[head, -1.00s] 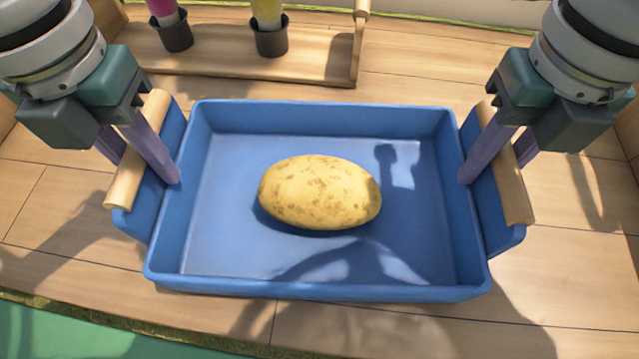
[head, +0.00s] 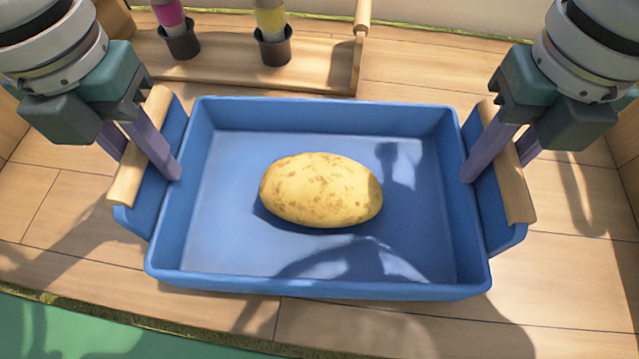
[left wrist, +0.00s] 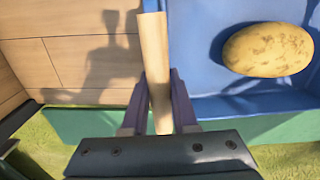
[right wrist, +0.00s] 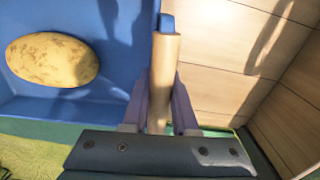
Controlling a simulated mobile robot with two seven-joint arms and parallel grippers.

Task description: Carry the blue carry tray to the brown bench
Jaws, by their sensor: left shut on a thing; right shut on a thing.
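The blue carry tray (head: 320,290) is in the middle of the head view, with a wooden handle at each side. A yellow-brown potato (head: 321,190) lies in it. My left gripper (head: 143,160) is shut on the tray's left handle (head: 128,175); the left wrist view shows this handle (left wrist: 154,60) between the fingers. My right gripper (head: 497,160) is shut on the right handle (head: 517,190); the right wrist view shows that handle (right wrist: 163,75) between the fingers. The tray looks about level. Its underside is hidden.
Light wooden planks (head: 400,325) lie below the tray. A wooden carrier (head: 230,65) with a pink and a yellow item in dark pots (head: 273,48) stands behind it. Green ground (head: 60,330) shows at the front left edge.

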